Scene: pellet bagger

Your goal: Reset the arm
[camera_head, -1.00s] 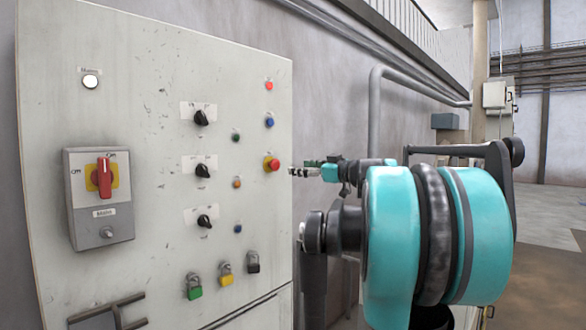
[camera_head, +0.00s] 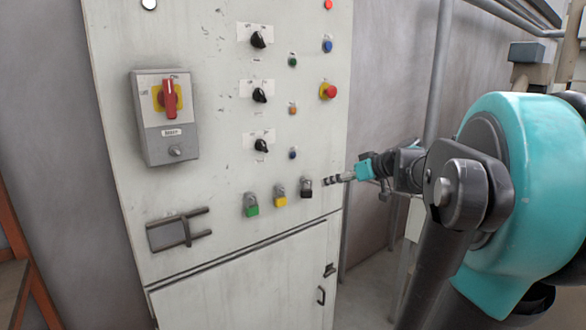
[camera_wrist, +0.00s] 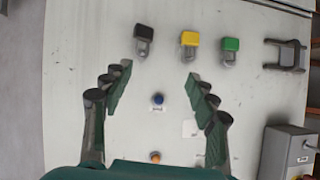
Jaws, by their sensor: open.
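My gripper (camera_head: 330,181) is beside the right part of the grey control panel (camera_head: 215,110) in the head view, close to the black padlock (camera_head: 306,188). In the wrist view my gripper (camera_wrist: 158,82) is open with nothing between its fingers. The black padlock (camera_wrist: 144,40) and the yellow padlock (camera_wrist: 190,45) show beyond the fingertips, apart from them. My arm reaches in from the right in the head view and hides part of the wall and floor there.
A red rotary switch (camera_head: 169,98) sits in a grey box at left. Black selector knobs (camera_head: 259,94), a red button (camera_head: 328,91), a green padlock (camera_head: 251,204) and a dark bracket (camera_head: 178,231) stick out from the panel. A grey pipe (camera_head: 437,75) runs right of it.

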